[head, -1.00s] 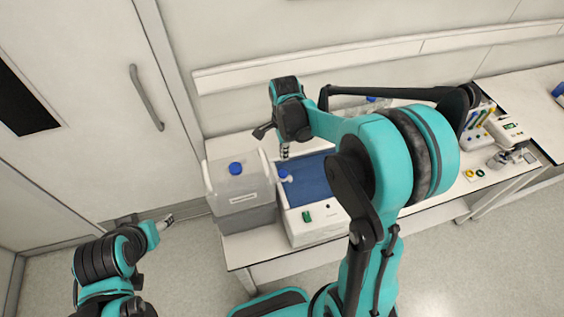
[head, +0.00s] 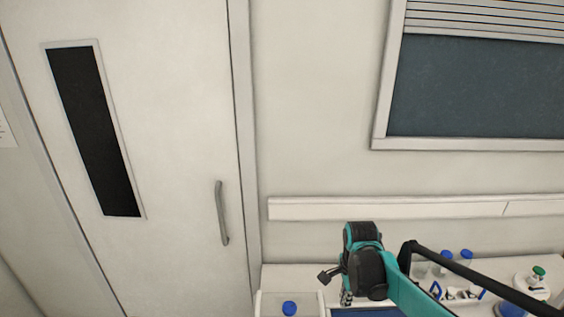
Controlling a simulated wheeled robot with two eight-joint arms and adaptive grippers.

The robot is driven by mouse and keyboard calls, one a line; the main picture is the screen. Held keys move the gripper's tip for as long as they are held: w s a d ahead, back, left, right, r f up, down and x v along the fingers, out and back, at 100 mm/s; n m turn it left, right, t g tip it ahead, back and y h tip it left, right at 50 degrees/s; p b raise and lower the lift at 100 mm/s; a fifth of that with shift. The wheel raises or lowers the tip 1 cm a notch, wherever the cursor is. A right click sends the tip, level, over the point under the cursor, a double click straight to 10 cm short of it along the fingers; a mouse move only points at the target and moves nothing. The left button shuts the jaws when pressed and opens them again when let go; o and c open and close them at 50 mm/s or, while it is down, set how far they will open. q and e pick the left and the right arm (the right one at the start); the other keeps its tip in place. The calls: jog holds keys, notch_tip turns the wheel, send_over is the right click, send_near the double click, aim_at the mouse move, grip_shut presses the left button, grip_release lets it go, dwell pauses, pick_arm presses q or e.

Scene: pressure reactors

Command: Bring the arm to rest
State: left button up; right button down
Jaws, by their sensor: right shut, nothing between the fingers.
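My right arm (head: 405,290) comes in from the lower right, teal and black, over the bench. My right gripper (head: 346,298) points down at the picture's bottom edge, above the back of a blue-floored tray (head: 365,312). It is shut and empty. Its fingertips are small and partly cut off. My left arm and gripper are outside the view.
Blue-capped bottles (head: 446,256) and a green-capped flask (head: 538,272) stand on the bench at right. Behind are the wall rail (head: 390,208), a window (head: 480,90) and a closed door (head: 170,130).

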jog(key=s+a+f+n+t+b, duration=0.2)
jog(key=s+f+n+t+b, duration=0.4)
jog(key=s+f+n+b, duration=0.6)
jog(key=s+n+b, duration=0.2)
jog(key=n+b, duration=0.2)
jog(key=n, duration=0.1)
jog(key=shift+a+t, duration=0.4)
jog(key=shift+s+f, duration=0.1)
dwell(0.9)
